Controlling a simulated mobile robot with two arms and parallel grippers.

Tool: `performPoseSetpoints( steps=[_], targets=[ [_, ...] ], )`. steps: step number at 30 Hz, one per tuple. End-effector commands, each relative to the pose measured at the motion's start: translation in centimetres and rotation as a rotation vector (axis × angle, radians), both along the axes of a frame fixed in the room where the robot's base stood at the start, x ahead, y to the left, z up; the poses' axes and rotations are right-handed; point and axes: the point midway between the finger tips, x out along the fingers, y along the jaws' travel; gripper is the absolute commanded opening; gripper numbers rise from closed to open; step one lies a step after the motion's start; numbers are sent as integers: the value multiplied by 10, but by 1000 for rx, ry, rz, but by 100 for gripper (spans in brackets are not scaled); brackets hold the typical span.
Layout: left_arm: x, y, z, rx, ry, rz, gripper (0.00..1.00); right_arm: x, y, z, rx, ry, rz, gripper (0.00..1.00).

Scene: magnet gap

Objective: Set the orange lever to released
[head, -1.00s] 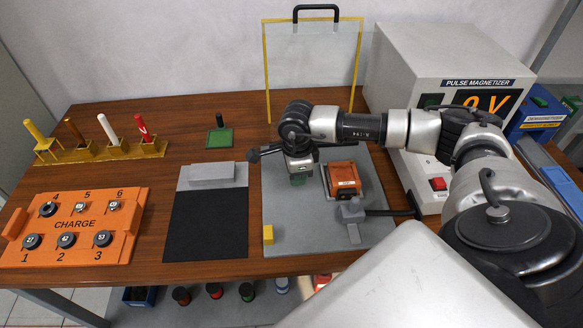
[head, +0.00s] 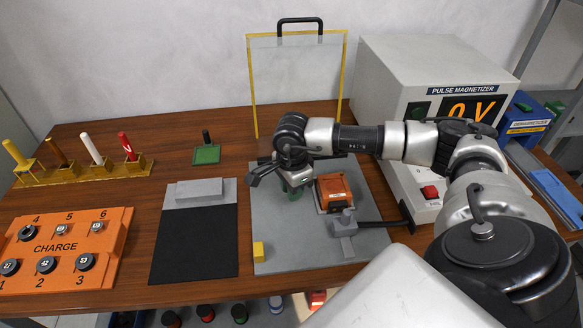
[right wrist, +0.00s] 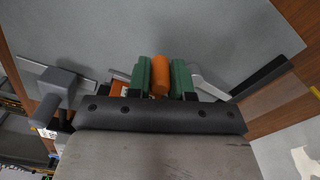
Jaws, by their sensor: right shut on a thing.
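The orange lever's rounded knob (right wrist: 160,76) sits between the green finger pads of my right gripper (right wrist: 161,80) in the right wrist view. The gripper is shut on it. In the head view the right gripper (head: 294,190) points down over the grey base plate (head: 290,240), just left of an orange block (head: 333,192). The knob is hidden there by the gripper and wrist. How far the lever is turned cannot be told. My left gripper is not in view.
A grey clamp (head: 343,222) with a dark bar stands right of the gripper. The pulse magnetizer (head: 430,80) is behind at right, and a clear yellow-edged screen (head: 297,70) stands at the back. A black mat (head: 195,240) and the orange charge tray (head: 65,250) lie left.

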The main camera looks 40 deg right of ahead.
Motion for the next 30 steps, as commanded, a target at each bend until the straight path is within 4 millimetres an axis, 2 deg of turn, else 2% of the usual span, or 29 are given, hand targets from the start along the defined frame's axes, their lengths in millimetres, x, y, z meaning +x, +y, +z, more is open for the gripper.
performPoseSetpoints(
  steps=[1, 2, 6, 7, 17, 20, 30],
  targets=[
    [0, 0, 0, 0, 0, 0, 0, 1, -1, 1, -1, -3, 0, 0],
    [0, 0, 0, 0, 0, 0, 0, 1, -1, 1, -1, -3, -1, 22],
    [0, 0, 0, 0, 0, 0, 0, 1, -1, 1, -1, -2, -1, 44],
    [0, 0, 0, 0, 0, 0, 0, 1, -1, 1, -1, -2, -1, 46],
    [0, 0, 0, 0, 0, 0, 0, 1, 0, 4, 0, -2, -1, 46],
    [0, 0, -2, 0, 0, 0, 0, 1, -1, 15, -1, -4, -2, 46],
    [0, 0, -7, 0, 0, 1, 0, 1, -1, 82, -2, -6, -2, 46]
  ],
)
